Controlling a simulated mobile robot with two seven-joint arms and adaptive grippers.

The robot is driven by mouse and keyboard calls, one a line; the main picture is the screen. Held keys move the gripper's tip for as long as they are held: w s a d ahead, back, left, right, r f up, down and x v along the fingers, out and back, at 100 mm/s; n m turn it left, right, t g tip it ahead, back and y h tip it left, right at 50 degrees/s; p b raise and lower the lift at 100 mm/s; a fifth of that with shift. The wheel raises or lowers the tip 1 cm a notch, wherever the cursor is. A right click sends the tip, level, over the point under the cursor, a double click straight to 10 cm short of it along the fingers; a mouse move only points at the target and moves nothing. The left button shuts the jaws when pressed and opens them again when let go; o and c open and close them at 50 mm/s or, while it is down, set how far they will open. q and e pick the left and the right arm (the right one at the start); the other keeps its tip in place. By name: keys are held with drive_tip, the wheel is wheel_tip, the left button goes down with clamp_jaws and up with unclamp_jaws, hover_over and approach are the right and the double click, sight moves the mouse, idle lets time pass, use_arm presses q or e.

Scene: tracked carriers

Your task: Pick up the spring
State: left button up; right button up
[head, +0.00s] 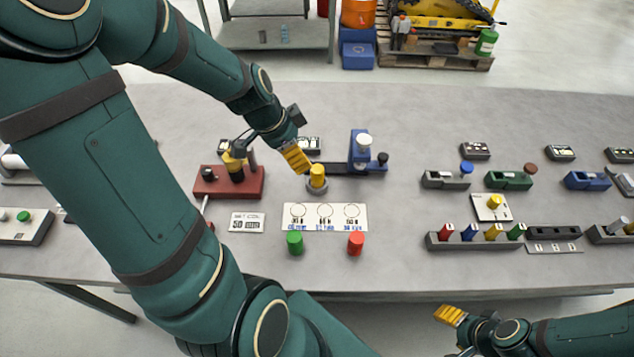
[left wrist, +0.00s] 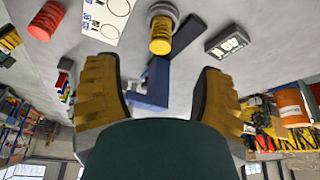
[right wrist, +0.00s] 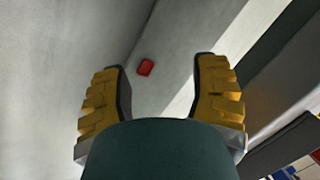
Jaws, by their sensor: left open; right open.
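A yellow ribbed cylinder, which looks like the spring (head: 317,173), stands upright on a round grey base (head: 316,188) in front of a blue upright device (head: 361,152). In the left wrist view the spring (left wrist: 161,36) appears near the top, between the directions of the two fingers but beyond their tips. My left gripper (head: 266,160) is open and empty, above the table just left of the spring and apart from it. My right gripper (head: 457,332) is open and empty, beyond the table's front edge at the lower right.
A white card with circles (head: 325,223) lies in front of the spring, with a green cylinder (head: 295,242) and red cylinder (head: 356,243) nearby. A red base (head: 215,187) stands left, below the left gripper. Small devices and a coloured rack (head: 470,242) stand right.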

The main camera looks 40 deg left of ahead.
sight(313, 170)
use_arm(q)
drive_tip(key=b+x, duration=0.1)
drive_tip(key=x, duration=0.6)
drive_tip(key=shift+b, duration=0.4)
drive_tip(key=shift+w+b+x, duration=0.15)
drive_tip(key=shift+b+x, duration=0.2)
drive_tip(key=shift+x, duration=1)
drive_tip(key=shift+w+b+x, duration=0.15)
drive_tip(key=shift+b+x, duration=0.2)
drive_tip(key=shift+x, duration=1)
drive_tip(key=shift+r, duration=0.15)
clamp_jaws()
